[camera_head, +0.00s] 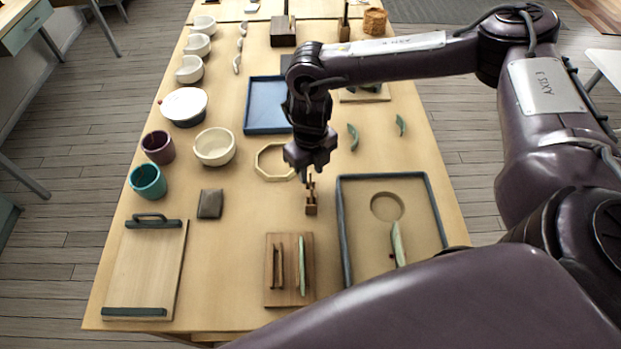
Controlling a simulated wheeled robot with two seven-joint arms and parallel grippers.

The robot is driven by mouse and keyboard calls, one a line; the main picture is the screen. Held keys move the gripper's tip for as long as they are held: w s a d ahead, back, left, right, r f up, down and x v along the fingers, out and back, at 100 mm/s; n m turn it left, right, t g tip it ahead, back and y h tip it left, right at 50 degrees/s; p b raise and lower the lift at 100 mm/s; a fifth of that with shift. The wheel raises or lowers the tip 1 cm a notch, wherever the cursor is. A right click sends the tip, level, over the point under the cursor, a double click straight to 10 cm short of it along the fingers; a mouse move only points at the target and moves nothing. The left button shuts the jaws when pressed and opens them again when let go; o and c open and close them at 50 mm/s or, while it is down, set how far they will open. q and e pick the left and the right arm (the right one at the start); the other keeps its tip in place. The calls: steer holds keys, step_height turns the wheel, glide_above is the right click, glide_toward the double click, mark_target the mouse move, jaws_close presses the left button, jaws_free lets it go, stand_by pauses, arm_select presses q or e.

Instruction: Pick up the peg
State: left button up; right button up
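My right arm reaches in from the right, and my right gripper (307,176) points down over the middle of the table. Just below it stands a small brown wooden block (311,210) with a thin upright brown piece, which looks like the peg (311,190). The fingertips are at or just beside the top of this piece. They are small and dark here, so I cannot tell whether they are open or touch it. My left gripper is not in view.
On the wooden table (235,275), a dark-rimmed tray (342,235) lies to the right and a wooden block with two upright strips (290,292) in front. An octagonal frame (262,167) and blue tray (247,110) lie behind. Cups and bowls (215,150) line the left.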

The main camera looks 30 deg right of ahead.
mark_target(311, 184)
steer(key=shift+f, duration=0.65)
steer(key=shift+w+f, duration=0.1)
steer(key=shift+f, duration=0.45)
jaws_close()
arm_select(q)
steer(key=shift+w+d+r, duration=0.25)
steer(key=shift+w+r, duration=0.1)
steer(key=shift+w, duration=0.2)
arm_select(e)
steer(key=shift+r, duration=0.15)
